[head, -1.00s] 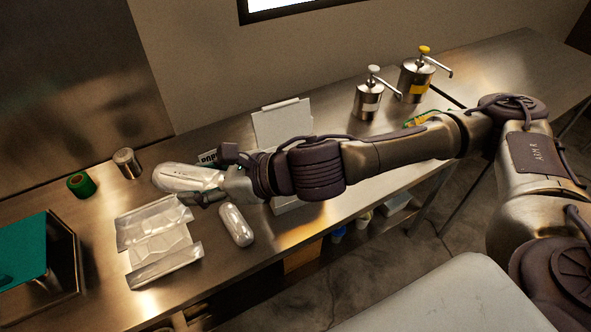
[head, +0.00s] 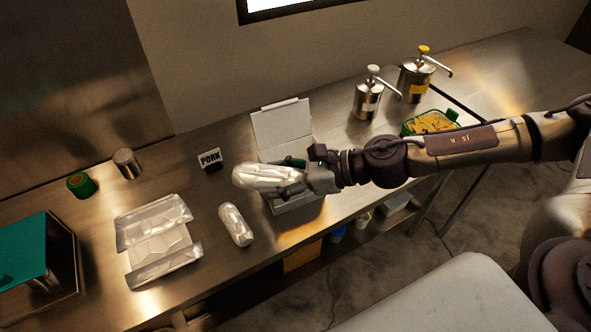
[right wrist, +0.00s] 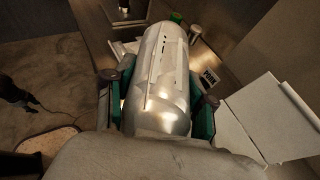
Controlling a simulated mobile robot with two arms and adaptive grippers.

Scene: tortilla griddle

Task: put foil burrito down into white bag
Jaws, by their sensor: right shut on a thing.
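My right gripper (head: 296,172) is shut on a foil burrito (head: 264,177), a fat silver roll that sticks out to the left of the fingers. In the right wrist view the burrito (right wrist: 162,85) lies between the two green-padded fingers. The white bag (head: 281,122) looks like an open white box with a raised back flap. The burrito and gripper are in front of it and hide part of its opening; its flap shows at the right of the wrist view (right wrist: 285,115). I cannot tell the burrito's height above it.
A second foil roll (head: 236,225) and a foil sheet (head: 157,246) lie on the steel counter (head: 190,300). A PORK sign (head: 209,159) stands left of the bag. Two pump dispensers (head: 368,98) and a green tray of yellow food (head: 432,123) are to the right.

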